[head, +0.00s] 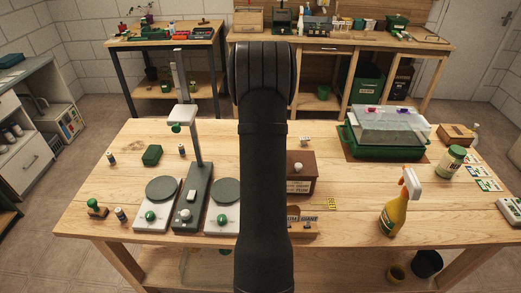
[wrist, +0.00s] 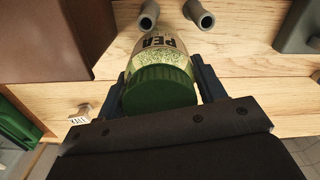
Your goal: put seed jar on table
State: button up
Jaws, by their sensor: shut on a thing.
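The seed jar (wrist: 162,60) shows in the wrist view, a clear jar of pale seeds with a green lid and a label reading PEA. My gripper (wrist: 160,78) is shut on it, one dark finger on each side, with the lid towards the camera. Wooden table (head: 340,185) lies beyond the jar; I cannot tell whether the jar touches it. In the head view my arm hides the gripper and the held jar. Another jar with a green lid (head: 455,160) stands at the table's right.
The brown box (head: 301,172) and the scale stand (head: 195,200) flank my arm. A green tray with a clear cover (head: 388,132) is at the back right, a yellow spray bottle (head: 394,213) at the front right.

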jog(key=shift+f, duration=0.15)
jog(key=o, duration=1.6)
notch_tip(320, 180, up, 11)
jog(key=shift+r, duration=0.4)
jog(key=shift+c, duration=0.6)
jog(key=shift+r, duration=0.25)
jog(key=c, duration=0.3)
